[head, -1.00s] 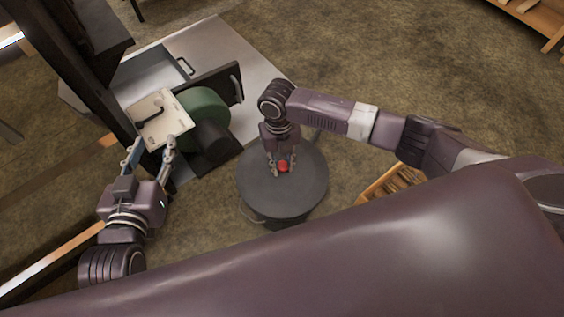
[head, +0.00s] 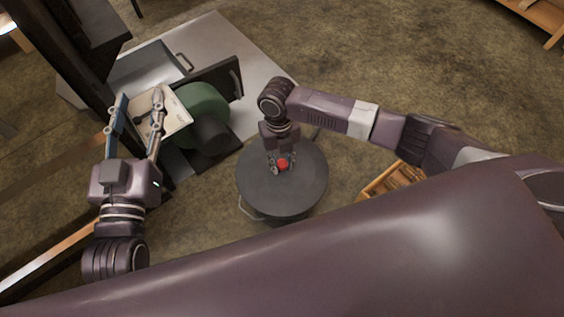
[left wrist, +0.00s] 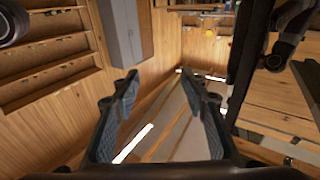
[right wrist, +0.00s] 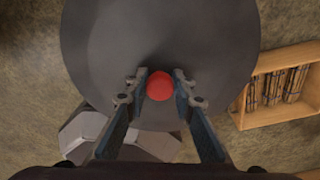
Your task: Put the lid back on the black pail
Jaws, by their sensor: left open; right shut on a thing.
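The black pail (head: 267,213) stands on the floor at the middle of the head view, a wire handle at its side. The dark round lid (head: 300,190) covers its top; from above I cannot tell whether it is seated. The lid has a red knob (head: 283,164), which also shows in the right wrist view (right wrist: 160,86). My right gripper (head: 281,166) is over the lid, its fingertips on both sides of the knob, shut on it. My left gripper (head: 135,118) is open and empty, raised at the left near the white panel; its fingers also show in the left wrist view (left wrist: 165,90).
A green round machine part (head: 203,108) and a metal sheet (head: 225,45) lie beyond the left gripper. A wooden crate of split wood (head: 395,180) stands right of the pail. A dark post (head: 75,80) rises at the left. Bare floor lies beyond the pail.

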